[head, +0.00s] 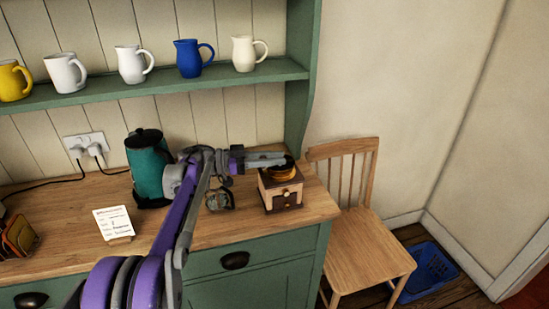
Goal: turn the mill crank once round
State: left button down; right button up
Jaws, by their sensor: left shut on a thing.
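The mill (283,192) is a small wooden box with a drawer and a brass-coloured top. It stands upright on the wooden counter near its right end. My left arm reaches in from the bottom left, and my left gripper (284,161) is over the mill's top. The gripper is shut on the crank, whose handle is mostly hidden by the fingers. My right gripper is not in view.
A teal kettle (146,166) stands left of the mill. A card (114,223) and a toast rack (18,236) are farther left. A green shelf (160,84) with several jugs hangs above. A wooden chair (365,248) and a blue basket (428,268) are at the right.

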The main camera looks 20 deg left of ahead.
pick_arm(q)
jog(key=c, duration=0.6)
grip_release()
jog(key=shift+c, duration=0.2)
jog(key=shift+r, duration=0.15)
notch_tip(320, 180, up, 10)
jog(key=shift+p, duration=0.45)
